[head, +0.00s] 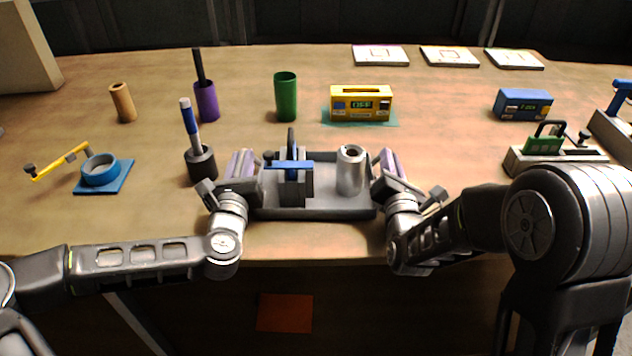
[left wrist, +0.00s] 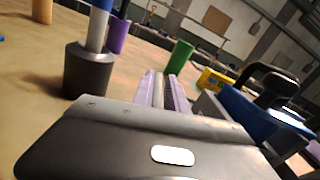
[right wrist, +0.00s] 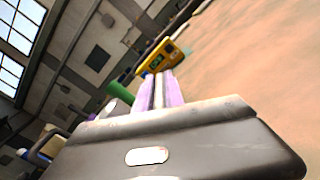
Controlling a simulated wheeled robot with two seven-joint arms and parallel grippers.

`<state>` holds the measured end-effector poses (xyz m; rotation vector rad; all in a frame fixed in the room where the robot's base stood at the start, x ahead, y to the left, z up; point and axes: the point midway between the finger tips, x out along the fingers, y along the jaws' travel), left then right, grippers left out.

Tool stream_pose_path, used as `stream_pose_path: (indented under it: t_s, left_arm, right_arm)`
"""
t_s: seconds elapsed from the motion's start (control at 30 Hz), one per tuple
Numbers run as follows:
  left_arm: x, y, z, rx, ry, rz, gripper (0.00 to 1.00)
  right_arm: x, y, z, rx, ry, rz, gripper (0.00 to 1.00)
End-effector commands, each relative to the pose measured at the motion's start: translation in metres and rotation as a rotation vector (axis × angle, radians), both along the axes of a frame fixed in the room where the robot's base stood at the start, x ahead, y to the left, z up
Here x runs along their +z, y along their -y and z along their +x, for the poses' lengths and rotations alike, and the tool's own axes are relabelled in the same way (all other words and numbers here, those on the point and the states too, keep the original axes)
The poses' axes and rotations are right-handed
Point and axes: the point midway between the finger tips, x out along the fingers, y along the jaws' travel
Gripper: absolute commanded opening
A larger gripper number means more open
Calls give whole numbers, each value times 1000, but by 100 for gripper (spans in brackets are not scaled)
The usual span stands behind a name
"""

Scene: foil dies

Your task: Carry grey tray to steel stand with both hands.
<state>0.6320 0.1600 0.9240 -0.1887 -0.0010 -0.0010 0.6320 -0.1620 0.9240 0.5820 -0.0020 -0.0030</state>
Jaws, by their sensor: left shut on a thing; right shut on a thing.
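The grey tray (head: 328,208) is level at the near middle of the table in the head view. The exact grip contact is hidden in the wrist views. I cannot tell whether the tray touches the table. I cannot pick out the steel stand with certainty.
A dark holder with a blue-and-white tool (head: 202,164) stands close to my left gripper. A blue ring fixture (head: 101,172) is left. A green cup (head: 286,97) and yellow box (head: 361,103) stand behind the tray. A grey fixture with a green part (head: 545,155) is right.

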Motion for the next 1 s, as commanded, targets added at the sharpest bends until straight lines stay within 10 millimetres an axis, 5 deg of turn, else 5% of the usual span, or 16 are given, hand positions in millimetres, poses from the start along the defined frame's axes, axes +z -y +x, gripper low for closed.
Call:
stream_pose_path:
  t_s: [1.0]
  left_arm:
    - [2,-7,2,16,0,5,0]
  right_arm:
    - [4,5,0,-10,3,-2,0]
